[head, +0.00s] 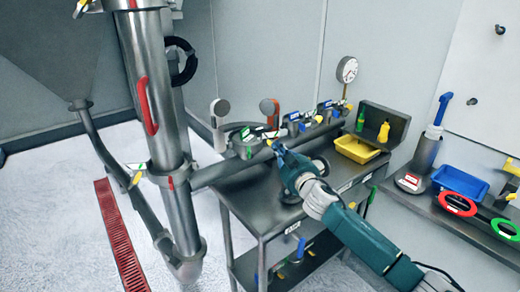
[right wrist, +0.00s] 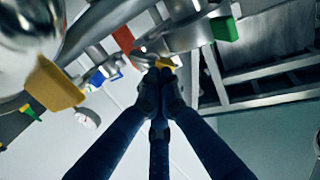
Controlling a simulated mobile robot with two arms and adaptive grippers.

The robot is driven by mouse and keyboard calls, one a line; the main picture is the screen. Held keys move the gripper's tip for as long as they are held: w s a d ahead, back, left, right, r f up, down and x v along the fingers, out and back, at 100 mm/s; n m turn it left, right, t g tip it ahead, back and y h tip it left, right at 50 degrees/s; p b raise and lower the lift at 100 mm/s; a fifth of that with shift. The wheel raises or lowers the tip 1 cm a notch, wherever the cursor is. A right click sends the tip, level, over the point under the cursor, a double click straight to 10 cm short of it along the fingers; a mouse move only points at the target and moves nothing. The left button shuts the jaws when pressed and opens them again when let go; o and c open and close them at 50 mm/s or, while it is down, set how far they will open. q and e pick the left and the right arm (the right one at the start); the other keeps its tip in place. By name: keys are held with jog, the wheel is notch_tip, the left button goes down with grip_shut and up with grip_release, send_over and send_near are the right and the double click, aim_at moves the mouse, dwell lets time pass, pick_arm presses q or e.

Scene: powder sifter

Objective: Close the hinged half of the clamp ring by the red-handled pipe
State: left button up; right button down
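A vertical steel pipe (head: 175,150) with a red handle (head: 147,106) stands left of the table, with clamp fittings (head: 150,177) bearing yellow and green parts around it. A horizontal pipe line runs above the table, with another orange-red handle (head: 271,111), which seems to show in the right wrist view (right wrist: 123,39). My right gripper (head: 279,150) is at this line, just below that handle. Its fingertips (right wrist: 160,75) are drawn together close to a small yellow part (right wrist: 165,62); contact is unclear. The hinged clamp half is too small to make out. My left gripper is not visible.
The steel table (head: 262,212) has round dark parts on top and a lower shelf. A yellow tray (head: 357,149) and a gauge (head: 347,70) stand at its far end. The right bench holds a blue bin (head: 460,182). A red floor grate (head: 120,235) lies left.

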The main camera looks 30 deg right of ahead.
aim_at(277, 135)
jog(key=w+d, duration=0.2)
jog(key=w, duration=0.1)
jog(key=shift+r, duration=0.1)
jog(key=shift+w+d+r, duration=0.15)
jog(key=shift+w+d, duration=0.1)
jog(key=shift+w, duration=0.25)
jog(key=shift+d+r, duration=0.1)
jog(key=shift+d, duration=0.2)
jog(key=shift+w+f, duration=0.3)
jog(key=shift+w, duration=0.05)
jog(key=shift+s, duration=0.15)
